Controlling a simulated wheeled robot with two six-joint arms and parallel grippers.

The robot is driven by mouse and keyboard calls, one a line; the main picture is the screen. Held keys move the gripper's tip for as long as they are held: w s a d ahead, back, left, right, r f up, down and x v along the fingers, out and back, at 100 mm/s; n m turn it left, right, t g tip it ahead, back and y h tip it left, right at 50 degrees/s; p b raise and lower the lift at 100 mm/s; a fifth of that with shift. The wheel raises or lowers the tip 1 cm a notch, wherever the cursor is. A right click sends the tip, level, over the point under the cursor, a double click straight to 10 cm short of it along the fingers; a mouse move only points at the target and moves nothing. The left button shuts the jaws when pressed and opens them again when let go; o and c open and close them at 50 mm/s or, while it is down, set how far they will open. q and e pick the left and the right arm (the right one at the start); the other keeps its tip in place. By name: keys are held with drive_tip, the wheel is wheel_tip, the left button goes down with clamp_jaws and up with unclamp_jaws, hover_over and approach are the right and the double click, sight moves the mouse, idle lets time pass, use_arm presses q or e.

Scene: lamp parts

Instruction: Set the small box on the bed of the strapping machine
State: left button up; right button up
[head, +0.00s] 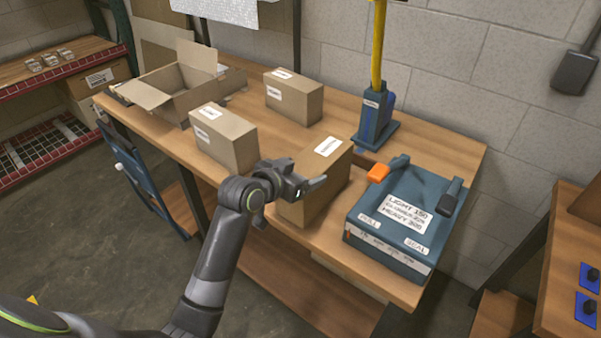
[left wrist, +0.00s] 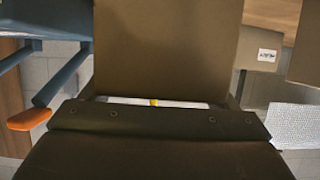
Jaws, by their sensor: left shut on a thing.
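A brown cardboard box (head: 330,172) with a white label on top is near the front edge of the bench. My left gripper (head: 312,186) is shut on it from the near side. The box fills the upper middle of the left wrist view (left wrist: 170,45), above the dark gripper body. I cannot tell whether its base touches the bench. The blue strapping machine (head: 388,240), with printed labels, an orange-tipped handle and a black-tipped lever, stands just right of the box. Its orange handle also shows in the left wrist view (left wrist: 30,118). My right gripper is not in view.
Two more closed boxes, one (head: 222,140) left of the held box and one (head: 293,98) behind it, stand on the wooden bench (head: 440,145). An open carton (head: 178,85) is at the back left. A blue stand with a yellow post (head: 376,110) rises behind the machine.

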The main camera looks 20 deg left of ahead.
use_arm(q)
drive_tip(key=shift+f, duration=0.2)
drive_tip(key=o, duration=2)
drive_tip(key=shift+f, duration=0.15)
drive_tip(key=shift+c, duration=0.2)
drive_tip(key=shift+s+r, duration=0.1)
drive_tip(key=shift+r, duration=0.1)
drive_tip(key=v, duration=1.2)
